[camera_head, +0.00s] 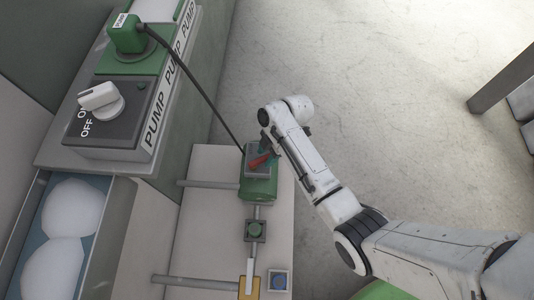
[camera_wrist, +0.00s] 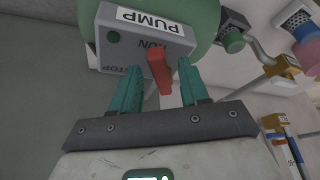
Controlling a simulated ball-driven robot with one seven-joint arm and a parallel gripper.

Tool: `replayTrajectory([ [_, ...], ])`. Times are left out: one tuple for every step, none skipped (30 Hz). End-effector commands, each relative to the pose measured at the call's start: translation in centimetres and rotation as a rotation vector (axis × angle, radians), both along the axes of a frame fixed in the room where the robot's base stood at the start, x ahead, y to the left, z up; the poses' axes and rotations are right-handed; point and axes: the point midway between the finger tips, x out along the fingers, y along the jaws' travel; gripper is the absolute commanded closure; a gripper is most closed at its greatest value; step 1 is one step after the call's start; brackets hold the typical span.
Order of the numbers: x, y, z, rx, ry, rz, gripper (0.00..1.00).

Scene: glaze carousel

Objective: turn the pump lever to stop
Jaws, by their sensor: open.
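The pump switch box (camera_wrist: 115,48) is grey, with a PUMP label and the words RUN and STOP. Its red lever (camera_wrist: 159,68) stands by RUN, away from STOP at the left. In the wrist view my gripper (camera_wrist: 161,78) is open, its teal fingers on either side of the lever. I cannot tell whether either finger touches it. In the head view the red lever (camera_head: 260,161) shows on the box atop a green pump (camera_head: 258,188). My gripper (camera_head: 266,144) is right beside it, partly hidden by my wrist.
A large grey box with a white OFF knob (camera_head: 101,101) stands at the upper left, with a green plug (camera_head: 126,34) behind it. A black cable (camera_head: 190,78) runs from there to the pump.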

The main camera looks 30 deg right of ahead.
Motion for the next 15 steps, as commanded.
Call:
replayTrajectory([
  [0.01,0.02,-0.01,0.000,0.000,0.000,0.55],
  [0.02,0.02,0.00,0.000,0.000,0.000,0.55],
  [0.02,0.02,0.01,0.000,0.000,0.000,0.55],
  [0.01,0.02,0.01,0.000,0.000,0.000,0.55],
  [0.02,0.01,0.02,0.000,0.000,0.000,0.55],
  [0.01,0.01,0.02,0.000,0.000,0.000,0.55],
  [0.01,0.00,0.01,0.000,0.000,0.000,0.58],
  [0.01,0.00,0.02,0.000,0.000,0.000,0.61],
  [0.01,0.00,0.02,0.000,0.000,0.000,0.65],
  [0.01,0.00,0.02,0.000,0.000,0.000,0.68],
  [0.01,0.00,0.02,0.000,0.000,0.000,0.71],
  [0.01,-0.01,0.02,0.000,0.000,0.000,0.74],
  [0.01,-0.01,0.02,0.000,0.000,0.000,0.77],
  [0.01,-0.01,0.02,0.000,0.000,0.000,0.80],
  [0.01,-0.01,0.02,0.000,0.000,0.000,0.84],
])
